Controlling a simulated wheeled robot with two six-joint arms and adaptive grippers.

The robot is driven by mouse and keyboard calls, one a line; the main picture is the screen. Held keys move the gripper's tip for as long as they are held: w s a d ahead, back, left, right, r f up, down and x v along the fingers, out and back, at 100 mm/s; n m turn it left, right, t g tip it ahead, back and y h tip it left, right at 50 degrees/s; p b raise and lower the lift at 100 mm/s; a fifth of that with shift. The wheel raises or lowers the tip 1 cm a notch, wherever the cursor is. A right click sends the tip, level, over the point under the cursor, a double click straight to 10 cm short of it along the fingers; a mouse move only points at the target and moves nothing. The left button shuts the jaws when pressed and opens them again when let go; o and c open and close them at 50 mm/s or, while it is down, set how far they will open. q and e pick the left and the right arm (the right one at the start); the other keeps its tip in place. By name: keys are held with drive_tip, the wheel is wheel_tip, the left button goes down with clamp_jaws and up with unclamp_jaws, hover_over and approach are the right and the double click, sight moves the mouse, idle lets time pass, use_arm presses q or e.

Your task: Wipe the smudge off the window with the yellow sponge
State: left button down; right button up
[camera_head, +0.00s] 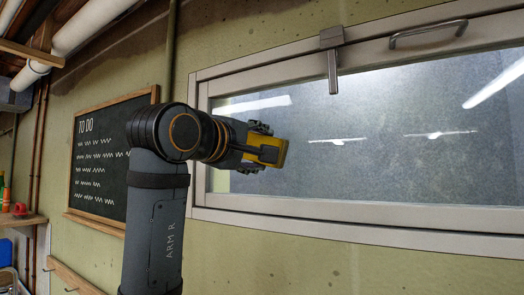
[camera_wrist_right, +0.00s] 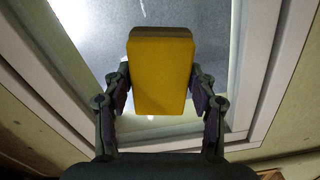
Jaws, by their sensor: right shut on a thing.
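The yellow sponge (camera_head: 272,150) is held in my right gripper (camera_head: 262,147), in front of the lower left part of the window. In the right wrist view the sponge (camera_wrist_right: 160,72) sits upright between both fingers of the right gripper (camera_wrist_right: 160,95), which press on its sides. The window pane (camera_head: 390,150) looks hazy grey with bright light reflections; it also shows behind the sponge in the right wrist view (camera_wrist_right: 105,45). I cannot make out a distinct smudge, and the arm and sponge hide part of the glass. Whether the sponge touches the glass is unclear. My left gripper is not in view.
The window has a pale frame (camera_head: 350,230), a latch (camera_head: 332,65) at the top and a metal handle (camera_head: 428,33). A chalkboard (camera_head: 98,155) hangs left of my arm. Pipes (camera_head: 85,25) run at upper left, above a shelf (camera_head: 20,219) with small items.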

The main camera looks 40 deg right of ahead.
drive_tip(key=b+v, duration=0.1)
drive_tip(key=v, duration=0.4)
drive_tip(key=b+v, duration=0.3)
drive_tip(key=shift+r+b, duration=0.1)
drive_tip(key=shift+b, duration=0.2)
idle(0.4)
drive_tip(key=shift+w, duration=0.1)
